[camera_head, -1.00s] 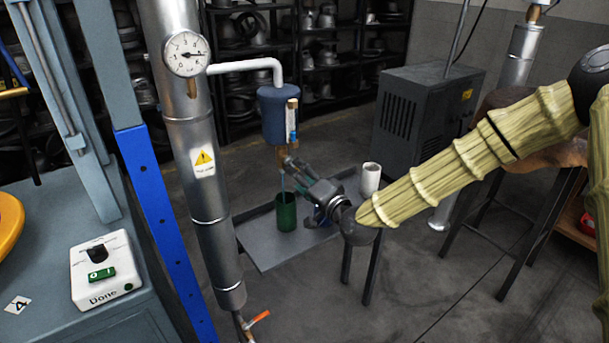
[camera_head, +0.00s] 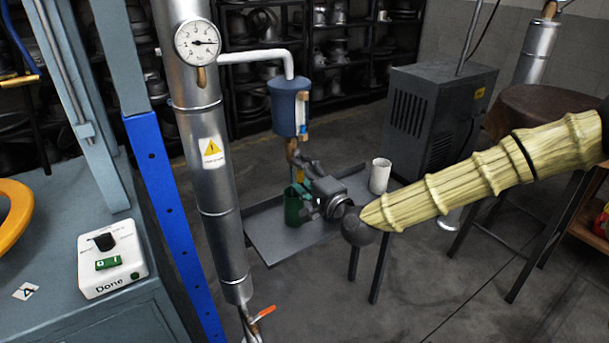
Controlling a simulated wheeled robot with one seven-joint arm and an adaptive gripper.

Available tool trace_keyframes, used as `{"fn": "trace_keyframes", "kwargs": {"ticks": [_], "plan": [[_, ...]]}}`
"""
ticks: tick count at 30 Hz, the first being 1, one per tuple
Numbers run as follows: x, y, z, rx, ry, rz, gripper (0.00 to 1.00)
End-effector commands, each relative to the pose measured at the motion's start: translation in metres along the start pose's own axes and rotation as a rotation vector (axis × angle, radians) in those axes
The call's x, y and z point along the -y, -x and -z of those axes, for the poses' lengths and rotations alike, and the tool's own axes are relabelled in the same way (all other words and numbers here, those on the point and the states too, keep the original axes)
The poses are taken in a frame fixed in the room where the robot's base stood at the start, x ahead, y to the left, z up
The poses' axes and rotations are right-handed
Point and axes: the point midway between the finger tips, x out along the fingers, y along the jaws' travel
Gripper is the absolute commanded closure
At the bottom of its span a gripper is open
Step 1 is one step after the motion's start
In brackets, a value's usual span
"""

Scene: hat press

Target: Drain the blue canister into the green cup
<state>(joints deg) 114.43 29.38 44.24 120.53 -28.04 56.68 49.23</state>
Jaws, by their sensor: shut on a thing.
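The blue canister (camera_head: 288,108) hangs from a white pipe beside the steel column. A pale sight tube on its right side shows blue near its lower end. A brass-coloured tap (camera_head: 293,152) is under it, with a small yellow part (camera_head: 299,173) below. The green cup (camera_head: 293,208) stands upright on the grey tray under the tap. My gripper (camera_head: 304,180) is just right of the tap and overlaps the cup's right side in the picture. It looks shut on the tap's handle, but its fingertips and the handle are mostly hidden. No stream is clear.
The grey tray (camera_head: 270,250) also bears a white cup (camera_head: 380,175) on its right. The steel column (camera_head: 218,190) with a gauge (camera_head: 197,43) stands close on the left. A grey cabinet (camera_head: 435,110) stands behind. A control box (camera_head: 110,262) sits on the press table.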

Motion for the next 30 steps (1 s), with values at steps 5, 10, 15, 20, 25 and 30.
{"fn": "trace_keyframes", "kwargs": {"ticks": [5,10,15,20,25,30], "plan": [[-0.005,0.0,0.001,-0.002,-0.002,-0.008,0.82],[-0.005,0.001,0.001,-0.001,-0.002,-0.008,0.23],[-0.003,0.0,0.0,0.001,0.0,-0.005,0.23],[-0.002,0.001,0.0,0.001,0.0,-0.004,0.23],[-0.002,0.013,0.0,0.002,0.0,-0.004,0.23],[-0.001,0.041,0.0,0.001,-0.001,-0.003,0.23]]}}
